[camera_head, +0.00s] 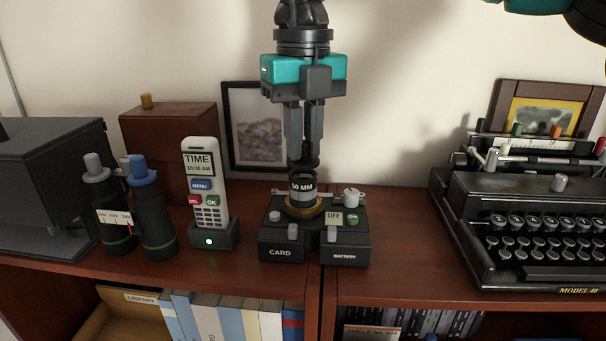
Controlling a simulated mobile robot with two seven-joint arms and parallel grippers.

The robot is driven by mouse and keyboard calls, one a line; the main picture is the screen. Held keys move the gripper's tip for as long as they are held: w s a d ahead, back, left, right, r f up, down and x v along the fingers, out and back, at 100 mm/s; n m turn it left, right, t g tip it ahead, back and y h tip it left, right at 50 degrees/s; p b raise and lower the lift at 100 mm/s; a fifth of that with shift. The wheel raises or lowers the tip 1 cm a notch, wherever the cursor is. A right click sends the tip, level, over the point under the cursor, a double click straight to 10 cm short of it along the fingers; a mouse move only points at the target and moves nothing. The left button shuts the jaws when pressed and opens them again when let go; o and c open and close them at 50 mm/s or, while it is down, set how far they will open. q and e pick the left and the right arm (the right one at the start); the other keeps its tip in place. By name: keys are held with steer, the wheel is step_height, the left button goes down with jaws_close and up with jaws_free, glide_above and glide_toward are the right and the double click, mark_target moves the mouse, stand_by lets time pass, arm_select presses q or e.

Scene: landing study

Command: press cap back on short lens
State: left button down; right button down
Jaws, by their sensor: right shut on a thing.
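The short lens (303,188), a dark upright cylinder with a white band reading "MM" (its first digits are partly unclear), stands in a gold ring on a black camera-like body (283,236) marked "CARD" and "BATTERY". My right gripper (303,158) comes down from above, directly over the lens. Its fingers are shut on a small dark piece, which looks like the cap (303,167), at the lens top. Dark on dark, I cannot tell whether the cap touches the lens or how it is seated. My left gripper is not in view.
A phone in its cradle (212,234) and binoculars (155,215) stand to the left. A typewriter (540,215) stands at right. A picture frame (231,130) leans on the wall behind. The wooden shelf top (400,225) is bare between camera and typewriter.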

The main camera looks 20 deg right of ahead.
stand_by(0.4)
steer(key=shift+f, duration=0.45)
steer(key=shift+f, duration=0.4)
stand_by(0.7)
steer(key=c, duration=1)
jaws_free()
